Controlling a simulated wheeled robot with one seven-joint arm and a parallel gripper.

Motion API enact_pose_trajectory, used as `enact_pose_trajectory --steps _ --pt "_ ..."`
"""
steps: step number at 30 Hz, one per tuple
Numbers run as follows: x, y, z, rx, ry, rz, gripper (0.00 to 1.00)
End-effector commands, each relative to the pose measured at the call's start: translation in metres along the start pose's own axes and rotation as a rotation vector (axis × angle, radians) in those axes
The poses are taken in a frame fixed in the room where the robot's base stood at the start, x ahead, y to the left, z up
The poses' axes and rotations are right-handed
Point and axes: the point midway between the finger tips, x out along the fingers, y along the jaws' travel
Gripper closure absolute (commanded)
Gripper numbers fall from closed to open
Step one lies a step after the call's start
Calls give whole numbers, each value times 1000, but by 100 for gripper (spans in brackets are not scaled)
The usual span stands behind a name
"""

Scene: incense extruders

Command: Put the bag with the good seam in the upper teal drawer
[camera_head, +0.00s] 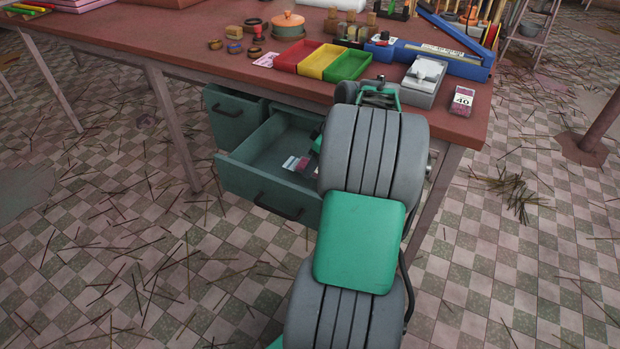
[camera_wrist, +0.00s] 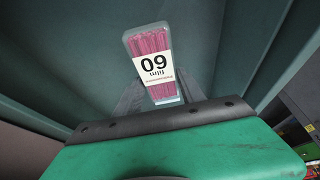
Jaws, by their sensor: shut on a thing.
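A clear bag of pink sticks (camera_wrist: 150,62) with a white label reading 60 is held between the dark fingers of my gripper (camera_wrist: 158,92) in the wrist view. The label is upside down there. Its seam is too small to judge. Teal drawer walls surround the bag. In the head view a teal drawer (camera_head: 262,190) is pulled open under the table, with small white-and-purple packaging (camera_head: 296,163) inside; I cannot tell if this is the held bag. My arm hides the gripper there.
A second teal drawer front (camera_head: 234,121) shows left of the open one. The tabletop (camera_head: 190,55) above holds red, yellow and green trays (camera_head: 322,61), a blue sealer (camera_head: 440,58) and a scale (camera_head: 424,82). Table legs stand nearby; sticks litter the tiled floor.

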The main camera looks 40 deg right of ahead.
Motion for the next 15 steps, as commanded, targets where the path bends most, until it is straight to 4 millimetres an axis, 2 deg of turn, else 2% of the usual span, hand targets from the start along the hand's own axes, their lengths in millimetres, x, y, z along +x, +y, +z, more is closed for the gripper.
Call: enact_pose_trajectory --steps 5,9,15 --pt "23 1 -7 -1 0 0 95" --pt "47 1 4 1 0 1 95" --pt "48 1 4 0 1 3 95"
